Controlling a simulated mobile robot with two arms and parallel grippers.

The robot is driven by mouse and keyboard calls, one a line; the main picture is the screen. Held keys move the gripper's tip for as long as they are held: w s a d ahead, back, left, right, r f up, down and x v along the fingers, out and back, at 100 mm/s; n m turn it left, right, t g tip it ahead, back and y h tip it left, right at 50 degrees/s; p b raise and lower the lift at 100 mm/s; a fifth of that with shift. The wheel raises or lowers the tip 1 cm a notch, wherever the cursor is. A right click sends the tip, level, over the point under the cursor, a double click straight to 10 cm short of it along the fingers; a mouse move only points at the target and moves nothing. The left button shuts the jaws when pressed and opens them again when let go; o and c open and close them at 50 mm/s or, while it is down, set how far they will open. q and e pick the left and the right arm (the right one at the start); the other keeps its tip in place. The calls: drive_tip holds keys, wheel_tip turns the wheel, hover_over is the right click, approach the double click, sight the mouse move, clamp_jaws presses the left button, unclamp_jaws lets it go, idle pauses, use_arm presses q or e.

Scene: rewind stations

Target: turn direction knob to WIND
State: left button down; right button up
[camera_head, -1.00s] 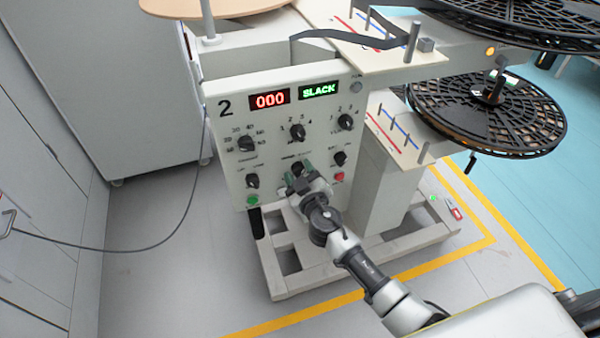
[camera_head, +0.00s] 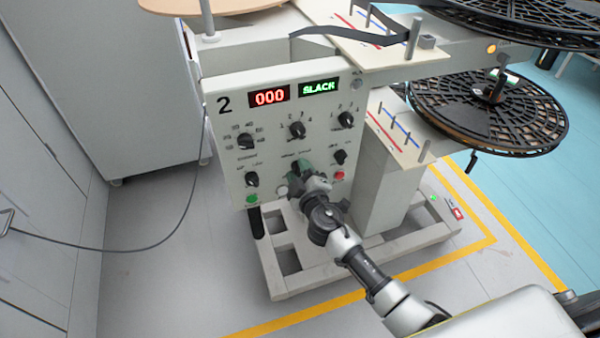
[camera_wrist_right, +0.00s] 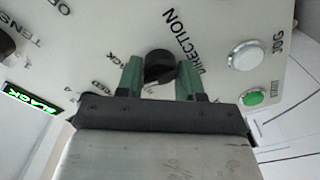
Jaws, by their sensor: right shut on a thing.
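The direction knob (camera_wrist_right: 159,67) is a black round knob on the pale panel, under the printed word DIRECTION in the right wrist view. My right gripper (camera_wrist_right: 160,80) has its two green fingers on either side of the knob and is shut on it. In the head view my right gripper (camera_head: 302,172) is at the lower middle of the panel (camera_head: 222,142) and mostly hides the knob. Which mark the knob points to cannot be told. My left gripper is not in view.
The panel carries several other black knobs, such as one at upper right (camera_head: 345,119), a green button (camera_head: 252,199), a white JOG button (camera_wrist_right: 245,55) and displays reading 000 (camera_head: 270,97) and SLACK (camera_head: 319,88). Black reels (camera_head: 487,110) stand at right. A cable (camera_head: 150,245) hangs at left.

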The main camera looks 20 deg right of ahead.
drive_tip(key=n, duration=0.3)
drive_tip(key=shift+n, duration=0.4)
drive_tip(key=shift+f+n, duration=0.1)
drive_tip(key=shift+n, duration=1.8)
drive_tip(key=o, duration=0.9)
drive_tip(key=shift+a, duration=0.1)
drive_tip(key=s+b, duration=0.1)
drive_tip(key=s, duration=1)
drive_tip(key=shift+d, duration=0.25)
drive_tip(key=shift+w, duration=0.1)
